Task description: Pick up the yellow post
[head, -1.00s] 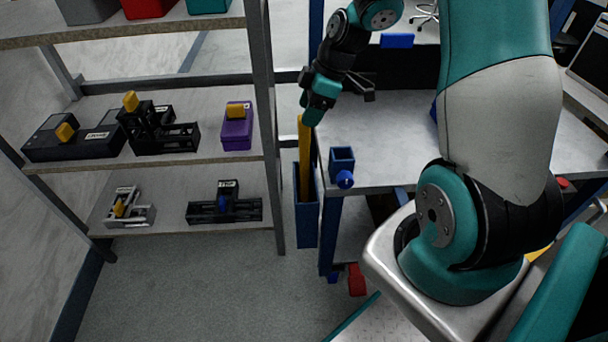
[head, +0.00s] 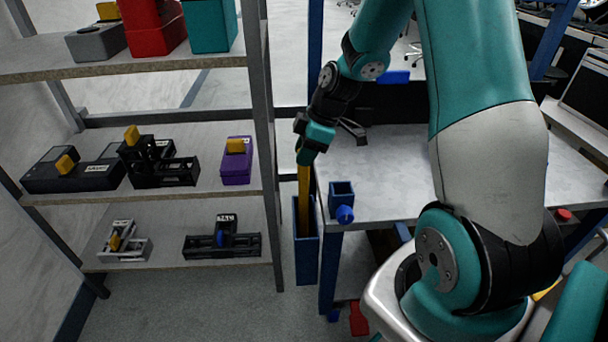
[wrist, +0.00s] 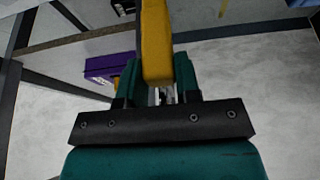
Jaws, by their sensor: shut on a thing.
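The yellow post (head: 304,192) stands upright in the head view, its lower end inside a tall blue holder (head: 306,262) fixed beside the workbench leg. My gripper (head: 305,158) is at the post's upper end, coming from above. In the wrist view the yellow post (wrist: 156,45) runs between the two teal fingers of my gripper (wrist: 157,82), which are shut on it. The bottom of the post is hidden inside the holder.
A shelf unit (head: 150,201) stands close on the left, with black devices and a purple box (head: 236,165).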

